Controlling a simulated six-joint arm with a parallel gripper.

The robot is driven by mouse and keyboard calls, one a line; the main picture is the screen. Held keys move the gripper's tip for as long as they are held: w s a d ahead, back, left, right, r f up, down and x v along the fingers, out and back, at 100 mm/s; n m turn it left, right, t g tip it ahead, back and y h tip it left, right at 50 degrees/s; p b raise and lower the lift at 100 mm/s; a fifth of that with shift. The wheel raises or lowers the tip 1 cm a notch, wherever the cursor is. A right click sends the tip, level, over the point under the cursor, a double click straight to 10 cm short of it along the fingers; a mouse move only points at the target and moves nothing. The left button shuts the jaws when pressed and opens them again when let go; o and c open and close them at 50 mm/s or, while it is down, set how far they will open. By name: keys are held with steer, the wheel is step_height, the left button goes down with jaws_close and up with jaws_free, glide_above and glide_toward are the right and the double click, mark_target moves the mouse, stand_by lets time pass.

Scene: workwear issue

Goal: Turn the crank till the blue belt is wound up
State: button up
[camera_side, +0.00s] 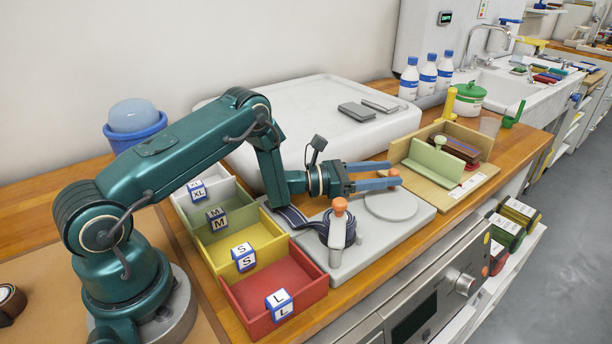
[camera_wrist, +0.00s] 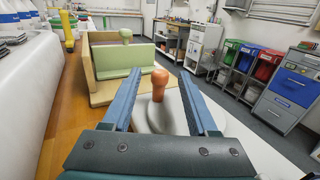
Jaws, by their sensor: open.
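My gripper (camera_side: 392,174) is open, its two blue-grey fingers reaching right over a pale round disc (camera_side: 391,206) on a light grey base plate (camera_side: 413,226). An orange knob (camera_side: 394,173) shows at the fingertips. In the wrist view the orange knob (camera_wrist: 159,84) stands upright between the spread fingers, with visible gaps on both sides. The dark blue belt (camera_side: 292,216) runs to a coil (camera_side: 321,227) at the plate's left. I cannot tell how much belt is wound.
Open bins in red (camera_side: 300,292), yellow (camera_side: 262,252), green and white, with size-lettered blocks, stand left of the plate. A wooden tray with a green divider (camera_side: 433,160) lies close beyond the fingertips. A large white block (camera_side: 300,112) stands behind.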

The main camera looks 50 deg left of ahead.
steer(key=shift+x, duration=1.3)
jaws_close()
steer(key=shift+y, duration=0.3)
steer(key=shift+s+a+n+t+y, duration=0.2)
steer(key=shift+n+t+y, duration=0.3)
steer(key=shift+n+y, duration=0.2)
